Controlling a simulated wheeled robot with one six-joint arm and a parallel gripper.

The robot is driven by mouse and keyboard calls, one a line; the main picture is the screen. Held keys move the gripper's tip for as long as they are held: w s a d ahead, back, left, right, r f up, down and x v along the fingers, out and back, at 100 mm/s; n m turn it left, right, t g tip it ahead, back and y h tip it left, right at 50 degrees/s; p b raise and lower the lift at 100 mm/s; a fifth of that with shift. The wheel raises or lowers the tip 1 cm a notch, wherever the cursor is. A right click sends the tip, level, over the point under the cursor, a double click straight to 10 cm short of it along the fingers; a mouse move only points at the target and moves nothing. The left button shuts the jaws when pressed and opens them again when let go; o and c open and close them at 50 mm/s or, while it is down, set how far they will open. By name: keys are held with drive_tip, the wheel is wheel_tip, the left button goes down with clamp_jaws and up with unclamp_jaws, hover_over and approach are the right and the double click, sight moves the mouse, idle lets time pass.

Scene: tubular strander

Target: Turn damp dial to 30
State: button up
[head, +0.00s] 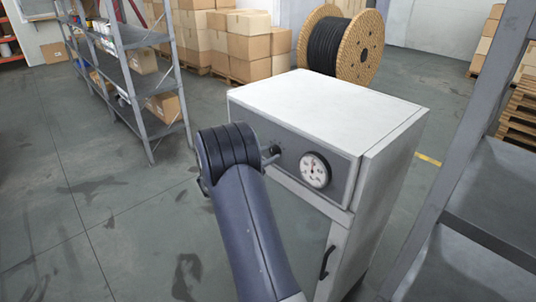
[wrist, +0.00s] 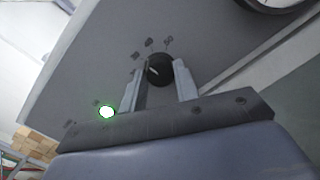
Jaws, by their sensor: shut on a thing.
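The damp dial is a small black knob (wrist: 160,70) on the grey front panel of a white cabinet, with small printed marks around it. In the wrist view my gripper (wrist: 161,82) has one finger on each side of the knob, closed on it. The mark labels are tilted and too small to read surely. A faint light line shows on the knob, but I cannot tell which mark it points to. In the head view my gripper (head: 271,155) reaches the panel left of the gauge, and my arm hides much of that area.
A round white gauge (head: 315,170) sits right of the dial on the cabinet (head: 330,105). A green lamp (wrist: 107,112) is lit on the panel. Grey shelving (head: 465,215) stands close at the right, another rack (head: 140,85) at the left. A cable reel (head: 340,45) stands behind. Floor at left is clear.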

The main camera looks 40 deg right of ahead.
drive_tip(key=shift+n, duration=1.1)
drive_tip(key=o, duration=1)
drive_tip(key=shift+c, duration=0.2)
drive_tip(key=a+b, duration=0.1)
drive_tip(key=a, duration=1)
drive_tip(key=shift+s+f+b, duration=0.15)
drive_tip(key=shift+f+b, duration=0.15)
drive_tip(key=shift+b, duration=0.05)
drive_tip(key=shift+d, duration=0.15)
